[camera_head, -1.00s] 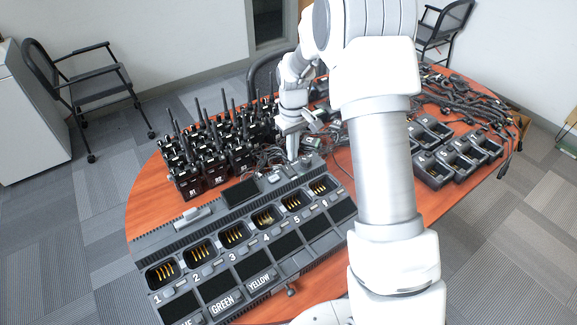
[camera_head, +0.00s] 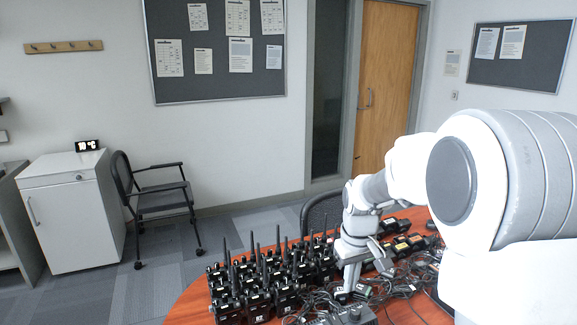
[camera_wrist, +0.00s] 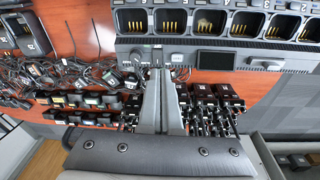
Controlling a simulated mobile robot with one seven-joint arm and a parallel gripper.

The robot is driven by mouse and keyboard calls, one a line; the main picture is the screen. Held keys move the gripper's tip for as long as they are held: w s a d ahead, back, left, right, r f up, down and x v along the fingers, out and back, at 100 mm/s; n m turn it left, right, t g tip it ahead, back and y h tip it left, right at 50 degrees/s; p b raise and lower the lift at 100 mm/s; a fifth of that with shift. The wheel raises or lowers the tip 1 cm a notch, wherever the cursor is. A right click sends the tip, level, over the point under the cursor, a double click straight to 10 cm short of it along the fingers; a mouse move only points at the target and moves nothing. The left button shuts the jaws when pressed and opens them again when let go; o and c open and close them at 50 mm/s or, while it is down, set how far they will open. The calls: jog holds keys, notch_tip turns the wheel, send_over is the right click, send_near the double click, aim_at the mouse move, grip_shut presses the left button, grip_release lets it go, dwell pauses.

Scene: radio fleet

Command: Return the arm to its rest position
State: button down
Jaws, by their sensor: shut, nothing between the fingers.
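My arm reaches in from the right of the head view and bends down over the table. My gripper (camera_head: 347,285) points down, beside the rows of radios and above black cables. In the wrist view my gripper (camera_wrist: 158,72) has its two fingers together with nothing between them. The tips overlap the near edge of the charger (camera_wrist: 212,58) in that picture; I cannot tell whether they touch anything.
Several black radios (camera_head: 258,300) with upright antennas stand left of my gripper on the wooden table (camera_head: 190,306). Tangled cables (camera_wrist: 65,75) lie nearby. A chair (camera_head: 160,200) and a white cabinet (camera_head: 75,215) stand by the wall.

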jog(key=s+r+m+t, duration=0.2)
jog(key=s+r, duration=0.9)
jog(key=s, duration=0.2)
jog(key=s+r+m+t, duration=0.1)
jog(key=s+t, duration=0.1)
jog(key=s, duration=0.9)
jog(key=shift+s, duration=0.25)
